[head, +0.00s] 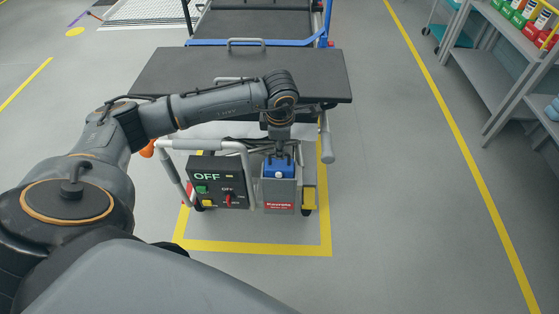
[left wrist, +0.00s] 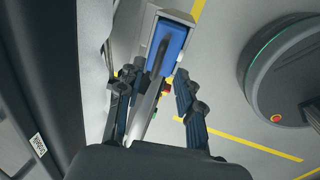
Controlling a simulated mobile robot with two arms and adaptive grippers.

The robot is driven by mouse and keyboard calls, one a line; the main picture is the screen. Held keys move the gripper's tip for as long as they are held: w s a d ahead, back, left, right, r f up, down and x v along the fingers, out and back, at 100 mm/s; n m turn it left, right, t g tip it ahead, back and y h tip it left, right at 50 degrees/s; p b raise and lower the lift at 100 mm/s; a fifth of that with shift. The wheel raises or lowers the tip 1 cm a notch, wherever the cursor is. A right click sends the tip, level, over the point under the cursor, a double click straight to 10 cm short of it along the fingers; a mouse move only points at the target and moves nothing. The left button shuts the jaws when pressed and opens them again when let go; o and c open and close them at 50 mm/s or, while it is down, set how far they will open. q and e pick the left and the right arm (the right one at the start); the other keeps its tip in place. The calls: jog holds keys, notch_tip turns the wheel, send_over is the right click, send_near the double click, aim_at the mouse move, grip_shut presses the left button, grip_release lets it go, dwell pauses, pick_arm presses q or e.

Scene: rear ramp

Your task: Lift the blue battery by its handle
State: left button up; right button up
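The blue battery (head: 278,168) sits upright in a grey holder (head: 279,196) with a red label, low on the cart's near side. In the left wrist view the battery (left wrist: 173,48) shows its blue top inside the holder's rim. A dark grey handle (left wrist: 157,85) stands up from it towards the camera. My left gripper (head: 280,157) points down just above the battery. In the left wrist view its two fingers (left wrist: 153,90) are spread, one on each side of the handle, with gaps visible. In the head view the gripper hides most of the handle. My right gripper is in neither view.
A control panel reading OFF (head: 219,182) stands just left of the holder. A pale tubular frame (head: 213,146) and the dark cart top (head: 325,75) are close to my left arm. Yellow lines mark the floor. Shelves (head: 495,65) stand at the right; the floor between is clear.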

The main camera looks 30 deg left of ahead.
aim_at(279, 170)
pick_arm(q)
jog(key=f, duration=0.3)
jog(key=w+a+f, duration=0.1)
jog(key=f, duration=0.1)
jog(key=shift+f+b, duration=0.25)
jog(key=shift+b, duration=0.05)
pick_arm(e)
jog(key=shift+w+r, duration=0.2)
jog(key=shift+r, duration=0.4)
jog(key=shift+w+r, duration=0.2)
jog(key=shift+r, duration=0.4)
pick_arm(q)
jog(key=shift+c, duration=0.4)
grip_shut()
jog(key=shift+r, duration=0.15)
